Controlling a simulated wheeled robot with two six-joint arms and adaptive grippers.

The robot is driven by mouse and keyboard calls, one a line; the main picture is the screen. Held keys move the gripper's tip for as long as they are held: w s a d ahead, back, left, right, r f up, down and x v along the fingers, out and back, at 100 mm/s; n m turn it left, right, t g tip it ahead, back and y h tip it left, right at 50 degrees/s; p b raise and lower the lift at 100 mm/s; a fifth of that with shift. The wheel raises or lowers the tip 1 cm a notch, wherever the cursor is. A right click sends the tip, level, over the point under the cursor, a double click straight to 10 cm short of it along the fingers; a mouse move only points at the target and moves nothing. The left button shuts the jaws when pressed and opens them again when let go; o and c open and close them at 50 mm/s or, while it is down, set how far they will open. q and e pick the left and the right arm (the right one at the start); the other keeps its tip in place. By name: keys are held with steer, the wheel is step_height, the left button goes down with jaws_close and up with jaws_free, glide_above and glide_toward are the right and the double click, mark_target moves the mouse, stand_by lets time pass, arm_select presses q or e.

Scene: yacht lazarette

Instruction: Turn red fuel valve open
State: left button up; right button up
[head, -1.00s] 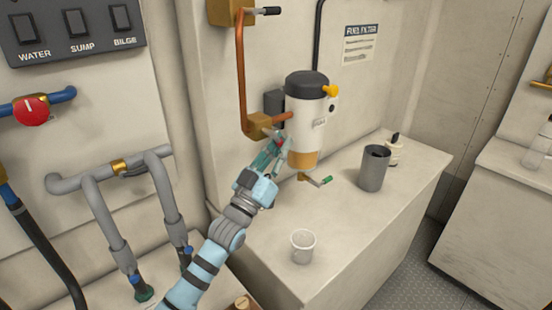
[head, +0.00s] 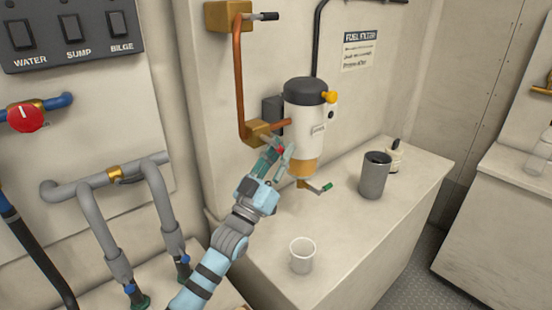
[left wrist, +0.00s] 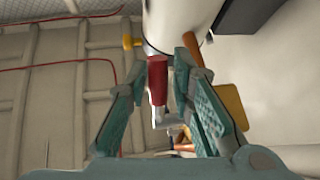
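The red valve handle (left wrist: 157,80) stands between the two fingers of my left gripper (left wrist: 158,75) in the left wrist view. There is a visible gap on both sides, so the gripper is open around it and not closed on it. In the head view, the left gripper (head: 280,151) is just below the brass valve block (head: 260,131), beside the white fuel filter (head: 304,120). Only a small bit of the red handle (head: 281,150) shows there, the rest being hidden by the fingers. My right gripper is out of view.
A green-tipped drain lever (head: 326,187) sits under the filter, close to the gripper. A round red knob (head: 27,117) is on the left panel.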

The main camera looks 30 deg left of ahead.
arm_select(q)
steer(key=v, duration=1.1)
steer(key=shift+s+f, duration=0.2)
steer(key=shift+s, duration=0.15)
steer(key=shift+c, duration=0.9)
steer(key=shift+r+p, duration=0.65)
steer(key=shift+p, duration=0.1)
steer(key=c, duration=0.3)
steer(key=n+y+p, duration=0.1)
steer(key=p, duration=0.1)
steer(key=a+f+n+y+p, duration=0.1)
steer(key=p, duration=0.1)
steer(key=shift+w+a+g, duration=0.15)
steer(key=shift+w+g, duration=0.25)
jaws_close()
steer(key=n+t+h+p, duration=0.2)
steer(key=n, duration=1.5)
glide_toward(281, 155)
steer(key=p+x, duration=0.3)
steer(key=x, duration=0.3)
steer(key=shift+a+f, duration=0.1)
steer(key=shift+f, duration=0.05)
steer(key=shift+w+r+p, duration=0.3)
steer(key=shift+w, duration=0.25)
